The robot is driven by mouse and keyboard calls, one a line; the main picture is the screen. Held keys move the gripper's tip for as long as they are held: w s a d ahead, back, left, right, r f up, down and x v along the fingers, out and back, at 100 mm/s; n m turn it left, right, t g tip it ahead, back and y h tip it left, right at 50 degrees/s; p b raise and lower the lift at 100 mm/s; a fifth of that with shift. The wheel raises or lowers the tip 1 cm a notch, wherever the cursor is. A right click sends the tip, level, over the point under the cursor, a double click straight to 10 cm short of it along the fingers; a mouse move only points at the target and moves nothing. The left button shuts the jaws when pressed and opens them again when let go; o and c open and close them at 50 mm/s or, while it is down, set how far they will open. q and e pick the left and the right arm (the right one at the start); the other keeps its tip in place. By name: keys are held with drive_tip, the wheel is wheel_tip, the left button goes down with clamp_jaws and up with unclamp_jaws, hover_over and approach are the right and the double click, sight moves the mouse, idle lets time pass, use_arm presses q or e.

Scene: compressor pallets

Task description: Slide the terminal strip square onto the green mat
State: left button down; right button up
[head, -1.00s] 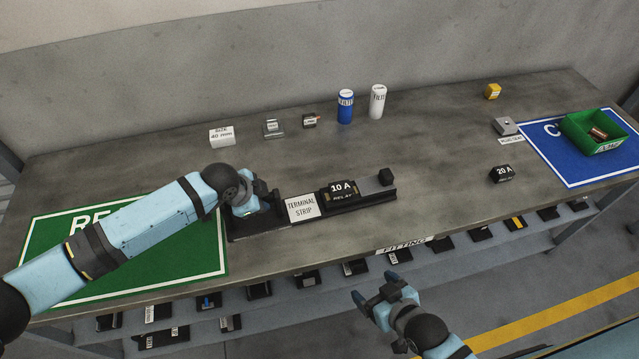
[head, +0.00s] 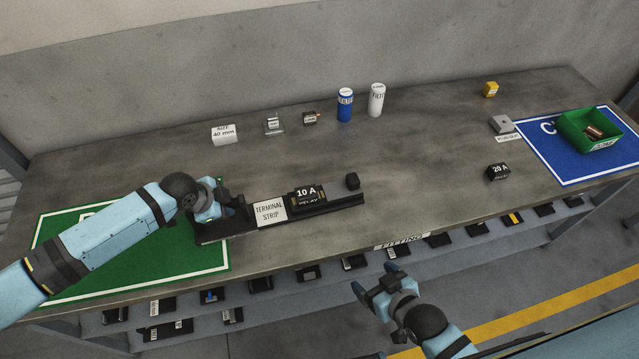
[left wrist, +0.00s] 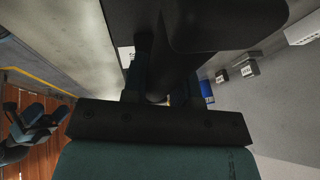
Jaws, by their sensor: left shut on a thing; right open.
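The terminal strip (head: 335,203) is a long dark rail with a white label and a black 10 A relay (head: 308,198) on it. Its left end overlaps the right edge of the green mat (head: 215,262); the rest lies on the bare bench. It sits slightly angled in the picture, right end further back. My left gripper (head: 222,208) is shut on the strip near its left end; my arm and hand hide part of the mat and the grip. The left wrist view shows mostly dark, close parts. My right gripper (head: 370,290) is open and empty, in front of the bench.
A white size box (head: 224,134), small parts, a blue can (head: 345,106) and a white can (head: 376,100) stand behind. A 20 A relay (head: 498,172) and a green bin (head: 590,135) on a blue mat are right.

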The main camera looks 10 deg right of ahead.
use_arm(q)
drive_tip(key=shift+a+f, duration=0.15)
drive_tip(key=shift+f, duration=0.1)
drive_tip(key=c, duration=1.3)
unclamp_jaws()
drive_tip(key=o, duration=0.5)
drive_tip(key=shift+a+r, duration=0.1)
drive_tip(key=shift+r, duration=0.4)
drive_tip(key=v, duration=1.1)
drive_tip(key=shift+s, duration=0.1)
